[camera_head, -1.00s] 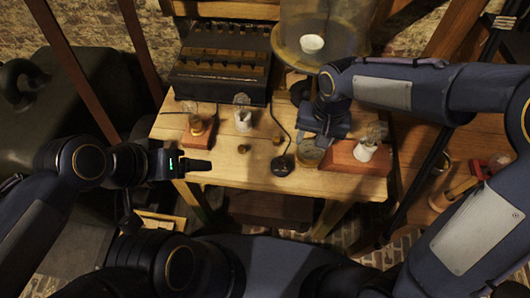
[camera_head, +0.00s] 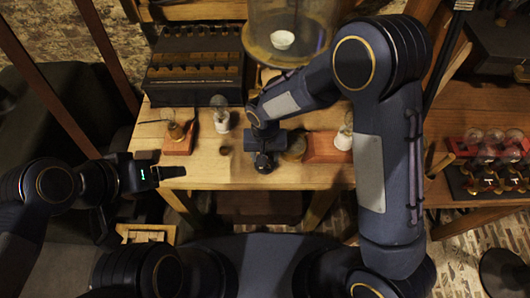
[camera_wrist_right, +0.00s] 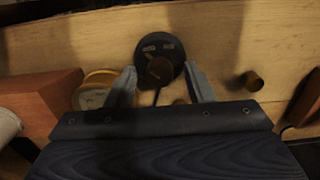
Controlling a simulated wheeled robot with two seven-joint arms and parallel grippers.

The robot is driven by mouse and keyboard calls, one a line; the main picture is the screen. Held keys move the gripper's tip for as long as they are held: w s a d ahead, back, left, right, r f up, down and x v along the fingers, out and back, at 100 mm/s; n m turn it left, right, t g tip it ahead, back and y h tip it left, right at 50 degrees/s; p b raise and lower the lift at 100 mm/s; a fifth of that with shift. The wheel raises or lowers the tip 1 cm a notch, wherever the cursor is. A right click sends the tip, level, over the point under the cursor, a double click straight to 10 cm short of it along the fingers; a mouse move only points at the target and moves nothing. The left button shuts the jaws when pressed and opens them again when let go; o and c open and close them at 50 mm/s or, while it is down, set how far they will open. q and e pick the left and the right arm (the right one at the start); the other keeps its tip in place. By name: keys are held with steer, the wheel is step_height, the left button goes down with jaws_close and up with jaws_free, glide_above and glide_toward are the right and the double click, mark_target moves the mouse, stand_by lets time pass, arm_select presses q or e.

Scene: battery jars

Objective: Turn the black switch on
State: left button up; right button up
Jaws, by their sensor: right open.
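The black switch (camera_wrist_right: 160,50) is a round black disc with a brown knob on top. It lies on the wooden table, and a dark cord shows beside it in the right wrist view. In the head view the switch (camera_head: 264,165) is at the table's front middle, partly covered by my right gripper (camera_head: 264,148). In the right wrist view my right gripper (camera_wrist_right: 160,80) is open, with one finger on either side of the knob; contact cannot be told. My left gripper (camera_head: 172,172) is at the table's front left, away from the switch; its opening cannot be made out.
A brass round piece (camera_wrist_right: 97,88) and a reddish wooden block (camera_head: 325,148) with a bulb are right of the switch in the head view. Another bulb base (camera_head: 180,140), a white bulb holder (camera_head: 221,122) and a dark slotted box (camera_head: 195,70) stand left and behind. A glass jar (camera_head: 290,30) is behind.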

steer(key=c, duration=1)
